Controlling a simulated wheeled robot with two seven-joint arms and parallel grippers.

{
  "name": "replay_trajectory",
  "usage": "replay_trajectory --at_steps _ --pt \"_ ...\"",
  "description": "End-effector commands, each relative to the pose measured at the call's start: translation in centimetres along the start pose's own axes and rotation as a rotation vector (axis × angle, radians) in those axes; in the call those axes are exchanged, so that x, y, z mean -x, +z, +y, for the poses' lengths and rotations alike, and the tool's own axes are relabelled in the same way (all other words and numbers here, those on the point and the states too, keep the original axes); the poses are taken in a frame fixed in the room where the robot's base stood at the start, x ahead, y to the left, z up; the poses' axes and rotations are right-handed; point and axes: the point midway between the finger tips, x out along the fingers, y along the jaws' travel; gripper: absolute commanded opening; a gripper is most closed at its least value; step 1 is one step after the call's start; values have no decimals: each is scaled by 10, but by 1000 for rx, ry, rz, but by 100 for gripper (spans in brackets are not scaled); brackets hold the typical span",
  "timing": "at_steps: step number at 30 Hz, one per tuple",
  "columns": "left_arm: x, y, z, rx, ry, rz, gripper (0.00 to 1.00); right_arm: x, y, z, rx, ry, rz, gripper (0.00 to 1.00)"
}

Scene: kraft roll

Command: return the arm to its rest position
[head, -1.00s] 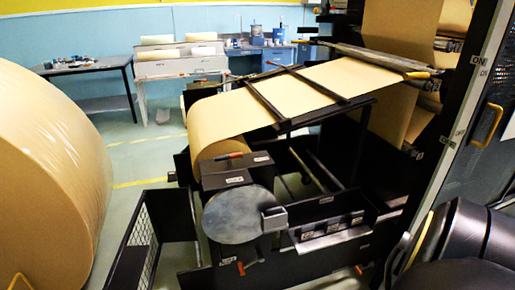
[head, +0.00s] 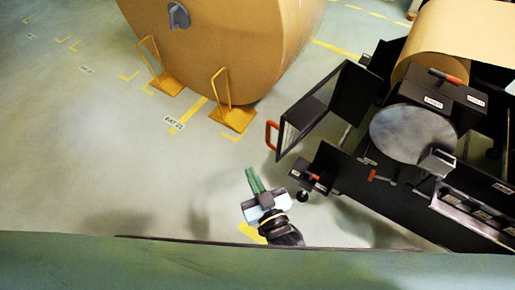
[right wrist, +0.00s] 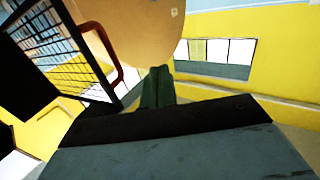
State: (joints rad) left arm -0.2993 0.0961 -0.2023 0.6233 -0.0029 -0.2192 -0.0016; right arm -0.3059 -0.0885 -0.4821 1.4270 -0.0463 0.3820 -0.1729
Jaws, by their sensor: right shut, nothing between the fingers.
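My right gripper (head: 254,181) shows in the lower middle of the head view, over open floor, with its green fingers side by side. It is shut and empty. In the right wrist view its green fingers (right wrist: 157,86) point away from the camera, pressed together, with nothing between them. A little to the right of it in the head view is the black machine frame with a red-handled mesh gate (head: 318,108); the gripper is apart from it. My left gripper is not in view.
A large kraft roll (head: 225,45) stands at the top, with yellow chocks (head: 233,118) at its base. The unwinding machine with its round grey plate (head: 413,134) fills the right. The gate (right wrist: 68,42) is close at left in the right wrist view. Floor at left is free.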

Motion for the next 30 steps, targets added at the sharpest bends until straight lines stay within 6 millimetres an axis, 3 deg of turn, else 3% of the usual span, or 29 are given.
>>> replay_trajectory --at_steps 8,10,13,16,20,24,27,30 --pt "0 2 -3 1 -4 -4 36 2 1 -1 0 0 -3 0" --pt "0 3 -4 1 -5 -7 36 5 10 0 1 -1 -27 0" --pt "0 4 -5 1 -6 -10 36 16 44 7 2 -3 -120 0" --pt "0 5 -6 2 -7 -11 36 43 100 20 0 -1 -284 0" --pt "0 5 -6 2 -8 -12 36 98 182 43 -12 17 -544 0" --pt "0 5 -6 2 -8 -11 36 174 254 69 -36 54 -819 0" --pt "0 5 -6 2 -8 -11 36 237 294 88 -59 91 -1013 0" --pt "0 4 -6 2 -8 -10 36 299 322 103 -85 132 -1188 0"
